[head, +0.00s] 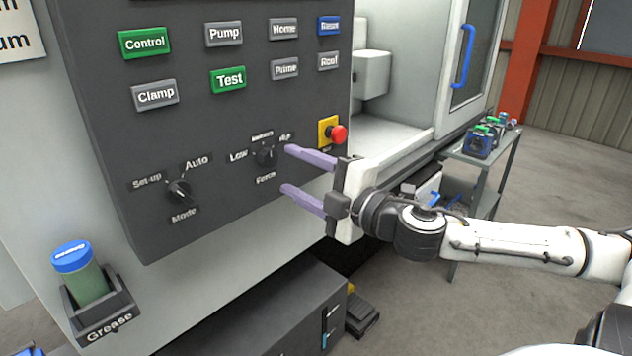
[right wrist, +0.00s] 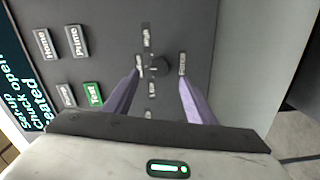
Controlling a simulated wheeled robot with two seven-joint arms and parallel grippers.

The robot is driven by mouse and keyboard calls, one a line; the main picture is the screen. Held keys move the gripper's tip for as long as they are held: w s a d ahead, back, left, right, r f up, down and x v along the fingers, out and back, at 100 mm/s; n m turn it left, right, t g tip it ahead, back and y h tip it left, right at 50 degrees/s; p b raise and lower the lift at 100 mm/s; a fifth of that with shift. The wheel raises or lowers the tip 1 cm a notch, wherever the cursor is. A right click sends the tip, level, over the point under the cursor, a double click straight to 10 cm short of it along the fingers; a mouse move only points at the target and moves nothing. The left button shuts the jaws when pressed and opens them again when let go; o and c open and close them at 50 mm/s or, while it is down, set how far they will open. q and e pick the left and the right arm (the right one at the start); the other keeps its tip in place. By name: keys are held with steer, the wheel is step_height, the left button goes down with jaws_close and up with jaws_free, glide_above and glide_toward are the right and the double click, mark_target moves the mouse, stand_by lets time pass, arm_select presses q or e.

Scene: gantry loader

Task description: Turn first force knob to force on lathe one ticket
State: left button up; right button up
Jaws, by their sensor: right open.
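The force knob (head: 266,156) is a small black rotary knob on the dark control panel (head: 225,118), with Low, High and Force labels and a partly unreadable label around it. It also shows in the right wrist view (right wrist: 153,68), ahead of and between the two finger tips. My right gripper (head: 284,169) is open, its two purple fingers pointing at the panel just right of the knob in the head view. The fingers appear apart from the knob; whether the tips touch the panel I cannot tell. My left gripper is not in view. No ticket is readable.
A mode knob (head: 179,191) sits left of the force knob. A red emergency stop (head: 337,134) is close to my upper finger. Push buttons such as Test (head: 228,80) are above. A grease bottle (head: 80,270) stands in a holder at lower left. A cart (head: 490,160) stands behind my arm.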

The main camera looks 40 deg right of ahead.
steer(key=shift+s+d+p, duration=0.15)
steer(key=shift+s+p, duration=0.1)
steer(key=shift+s, duration=0.85)
steer(key=shift+s+d+p, duration=0.1)
steer(key=shift+s+p, duration=0.15)
steer(key=shift+s, duration=0.85)
steer(key=s+d+f+m+g+h, duration=0.1)
steer(key=s+f+m+g, duration=0.3)
steer(key=f, duration=1)
steer(key=s+d+f+m+g+h, duration=0.15)
steer(key=s+f+m, duration=0.3)
steer(key=f, duration=0.85)
steer(key=s+a+f+m+g+y, duration=0.1)
steer(key=s+a+f+m+g, duration=0.1)
steer(key=a+f, duration=0.6)
steer(key=s+a+f+m+g+y, duration=0.2)
steer(key=s+a+f+m, duration=0.2)
steer(key=a, duration=1)
steer(key=s+f, duration=0.3)
steer(key=f, duration=0.1)
steer(key=shift+s, duration=0.3)
